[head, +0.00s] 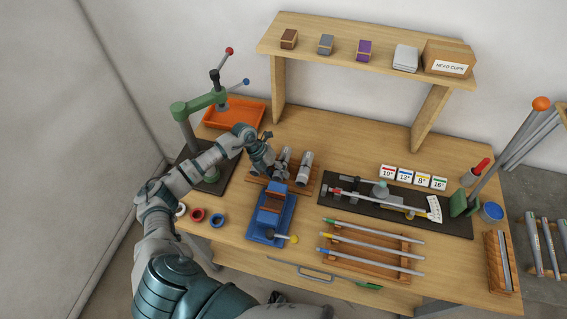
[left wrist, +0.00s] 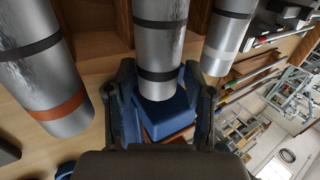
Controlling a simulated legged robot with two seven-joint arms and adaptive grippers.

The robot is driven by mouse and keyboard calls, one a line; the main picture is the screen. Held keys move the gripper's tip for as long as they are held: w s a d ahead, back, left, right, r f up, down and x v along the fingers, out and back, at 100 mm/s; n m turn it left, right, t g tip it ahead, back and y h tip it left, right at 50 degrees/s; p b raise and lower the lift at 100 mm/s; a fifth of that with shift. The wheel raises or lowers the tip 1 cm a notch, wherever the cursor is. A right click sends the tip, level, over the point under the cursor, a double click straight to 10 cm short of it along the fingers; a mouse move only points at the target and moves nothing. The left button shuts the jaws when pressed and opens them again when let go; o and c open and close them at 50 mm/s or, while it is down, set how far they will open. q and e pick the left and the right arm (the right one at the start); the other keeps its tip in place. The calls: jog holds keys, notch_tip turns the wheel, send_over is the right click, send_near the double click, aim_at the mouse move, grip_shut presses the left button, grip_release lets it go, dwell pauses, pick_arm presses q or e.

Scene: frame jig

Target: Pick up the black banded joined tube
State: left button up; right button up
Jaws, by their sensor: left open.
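The black banded joined tube (left wrist: 158,45) is a silver cylinder with black bands, in the middle of three tubes in the left wrist view. My open left gripper (left wrist: 163,100) has one finger on each side of its near end; I cannot tell whether they touch it. In the head view the tube (head: 284,155) is partly covered by my left gripper (head: 277,172). An orange-banded tube (left wrist: 45,75) lies to its left and a white-banded tube (left wrist: 228,35) to its right. My right gripper is not in view.
The tubes lie on a wooden rack (head: 316,182). A blue vise (head: 268,220) stands just in front of it. A green press (head: 184,112) and orange tray (head: 240,113) are at left. Rods on a wooden stand (head: 370,250) and a black gauge mat (head: 455,222) are at right.

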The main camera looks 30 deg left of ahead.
pick_arm(q)
jog(key=shift+a, duration=0.35)
grip_shut()
jog(key=shift+d, duration=0.1)
